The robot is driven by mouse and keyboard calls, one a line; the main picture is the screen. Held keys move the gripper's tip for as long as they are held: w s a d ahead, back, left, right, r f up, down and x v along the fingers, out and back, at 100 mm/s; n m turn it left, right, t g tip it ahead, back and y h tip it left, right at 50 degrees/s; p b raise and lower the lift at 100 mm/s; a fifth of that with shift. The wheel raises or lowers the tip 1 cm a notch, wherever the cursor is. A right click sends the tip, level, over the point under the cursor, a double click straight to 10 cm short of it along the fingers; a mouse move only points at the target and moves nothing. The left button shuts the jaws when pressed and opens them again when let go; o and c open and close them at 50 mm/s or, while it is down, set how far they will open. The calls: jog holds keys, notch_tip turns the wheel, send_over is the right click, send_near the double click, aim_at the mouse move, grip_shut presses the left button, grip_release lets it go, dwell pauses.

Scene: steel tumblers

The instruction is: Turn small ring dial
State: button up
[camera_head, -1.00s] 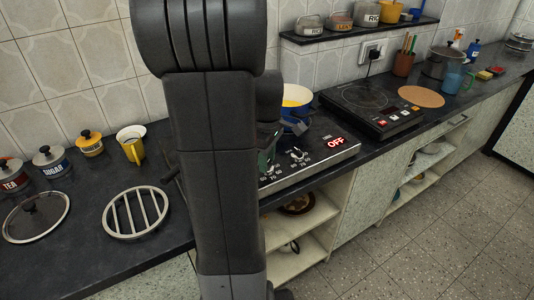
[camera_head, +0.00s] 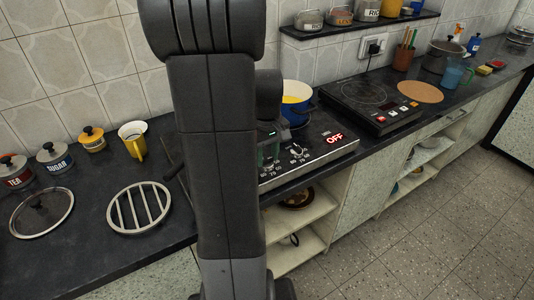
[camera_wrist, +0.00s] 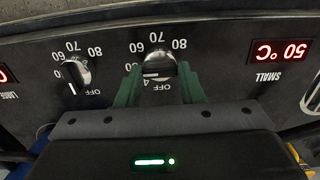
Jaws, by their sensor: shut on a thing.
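The small ring dial (camera_wrist: 158,66) is a round silver knob on the dark hob panel, seen upside down in the wrist view, with temperature marks around it. My gripper (camera_wrist: 158,82) is shut on it, one green finger on each side. The red display (camera_wrist: 279,51) labelled SMALL reads 50 °C. A second silver dial (camera_wrist: 76,75) stands to the left, beside the partly cut-off LARGE display. In the head view my gripper (camera_head: 268,152) is at the hob front and the small dial is hidden; the right-hand display (camera_head: 335,138) reads OFF.
A blue pot (camera_head: 294,103) stands on the hob behind the dials. A yellow mug (camera_head: 134,140), a round metal trivet (camera_head: 138,208) and a glass lid (camera_head: 42,213) lie to the left. A black induction plate (camera_head: 370,105) is to the right.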

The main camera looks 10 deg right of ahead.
aim_at(267, 159)
dwell(0.3)
jog(key=o, duration=1)
jog(key=shift+r, duration=0.1)
notch_tip(267, 159, up, 14)
jog(key=shift+f+p, duration=0.2)
jog(key=shift+p, duration=0.5)
jog(key=shift+f, duration=0.1)
notch_tip(267, 159, down, 14)
jog(key=shift+r+b, duration=0.1)
jog(key=shift+b, duration=0.6)
jog(key=shift+r, duration=0.1)
